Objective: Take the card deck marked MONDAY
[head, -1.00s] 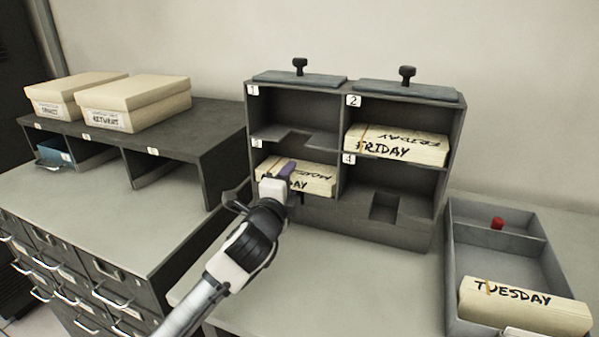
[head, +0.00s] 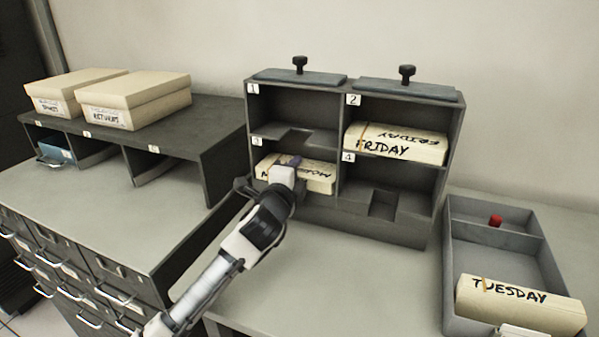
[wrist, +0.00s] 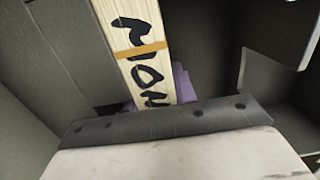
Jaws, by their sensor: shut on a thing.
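The MONDAY card deck (head: 316,183) is a cream block with black lettering. It lies in compartment 3, the lower left one of the grey rack (head: 395,231). In the wrist view the deck (wrist: 140,55) shows black letters and an orange band. My gripper (head: 292,163) reaches into the compartment's front and is shut on the deck. Its purple fingertips (wrist: 157,95) show on both sides of the deck in the wrist view. My gripper hides part of the deck's front lettering in the head view.
A FRIDAY deck (head: 395,146) lies in compartment 2. Compartments 1 and 4 look empty. A grey tray (head: 450,262) at right holds a TUESDAY deck (head: 520,303) and a red object (head: 496,221). Two cream boxes (head: 135,95) stand on the dark shelf (head: 215,135) at left.

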